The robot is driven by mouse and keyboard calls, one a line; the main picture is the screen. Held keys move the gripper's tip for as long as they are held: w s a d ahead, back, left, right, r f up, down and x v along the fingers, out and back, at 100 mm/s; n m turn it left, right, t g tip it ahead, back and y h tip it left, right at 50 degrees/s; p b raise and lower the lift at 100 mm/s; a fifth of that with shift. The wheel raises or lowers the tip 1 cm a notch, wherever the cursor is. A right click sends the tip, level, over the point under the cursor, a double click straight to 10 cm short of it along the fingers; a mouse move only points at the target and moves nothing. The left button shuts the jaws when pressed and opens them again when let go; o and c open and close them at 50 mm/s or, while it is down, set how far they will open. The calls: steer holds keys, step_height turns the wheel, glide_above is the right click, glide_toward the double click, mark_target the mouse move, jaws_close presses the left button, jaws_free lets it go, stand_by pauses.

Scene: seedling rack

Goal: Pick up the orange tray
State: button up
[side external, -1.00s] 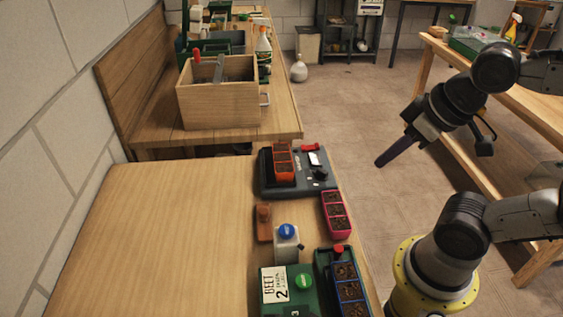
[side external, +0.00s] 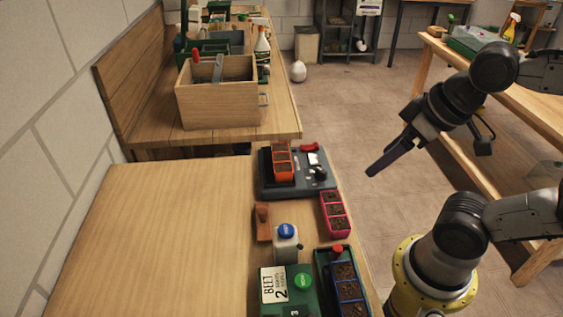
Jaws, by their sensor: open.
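The orange tray (side external: 293,162) holds dark soil in several cells and sits on a dark grey scale-like device (side external: 314,185) near the back of the wooden table. My gripper (side external: 372,172) is in the air to the right of the table, over the floor side, apart from the orange tray. Its fingers point down and left and overlap in this view, so the gap between them is hard to see. Nothing shows between them.
A pink tray (side external: 335,210), a brown block (side external: 263,222), a white bottle with a blue cap (side external: 286,243), a green BEET box (side external: 282,293) and a blue tray (side external: 350,290) stand along the table's right side. The table's left part (side external: 160,240) is clear.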

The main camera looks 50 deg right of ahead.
steer(key=shift+o, duration=0.7)
